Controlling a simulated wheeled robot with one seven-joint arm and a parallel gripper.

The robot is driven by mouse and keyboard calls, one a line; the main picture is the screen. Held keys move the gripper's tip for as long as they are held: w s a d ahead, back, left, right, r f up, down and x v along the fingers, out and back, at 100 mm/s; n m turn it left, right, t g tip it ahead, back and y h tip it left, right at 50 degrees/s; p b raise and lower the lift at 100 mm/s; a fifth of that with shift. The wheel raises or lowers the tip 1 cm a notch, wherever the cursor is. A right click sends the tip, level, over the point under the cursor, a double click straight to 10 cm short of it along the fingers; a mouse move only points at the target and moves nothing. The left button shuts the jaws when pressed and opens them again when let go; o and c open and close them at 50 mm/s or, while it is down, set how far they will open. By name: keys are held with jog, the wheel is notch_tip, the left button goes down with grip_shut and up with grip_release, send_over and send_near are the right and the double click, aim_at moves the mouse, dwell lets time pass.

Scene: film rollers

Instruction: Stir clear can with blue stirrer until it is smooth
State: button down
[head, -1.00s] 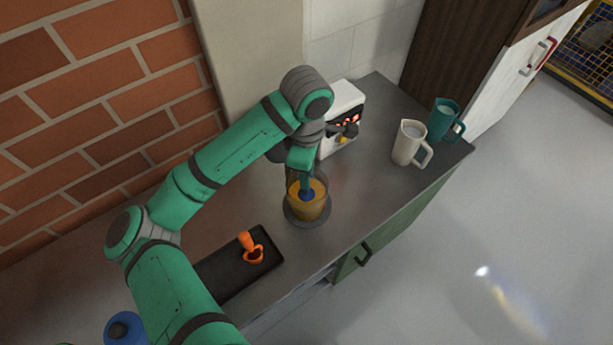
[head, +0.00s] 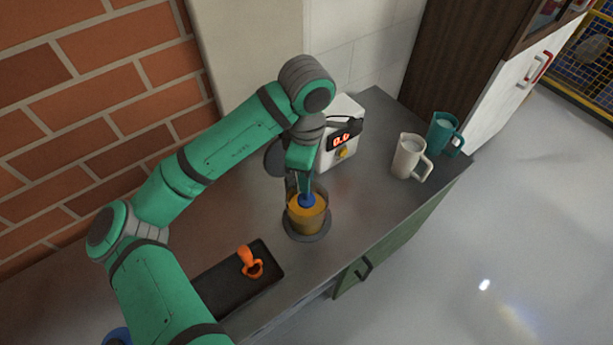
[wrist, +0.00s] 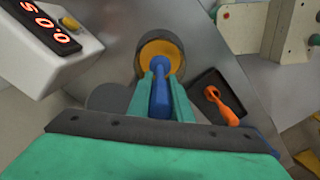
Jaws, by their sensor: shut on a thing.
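The clear can (head: 306,222) holds an orange-yellow liquid and stands upright on a dark round base on the counter. My gripper (head: 302,178) points down over the can and is shut on the blue stirrer (head: 307,200). The stirrer's lower end is inside the can, at the liquid. In the wrist view the blue stirrer (wrist: 160,92) sits between my two green fingers (wrist: 160,82), in front of the can (wrist: 160,48). The stirrer's tip is hidden, so I cannot tell how deep it reaches.
A white device (head: 342,140) with a red digital display stands behind the can. An orange tool (head: 250,263) lies on a black tray (head: 225,292) at front left. A cream mug (head: 408,158) and a teal mug (head: 445,132) stand at the right. Counter between can and mugs is clear.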

dwell(0.4)
jog(key=shift+r, duration=3.75)
jog(key=shift+a, duration=0.1)
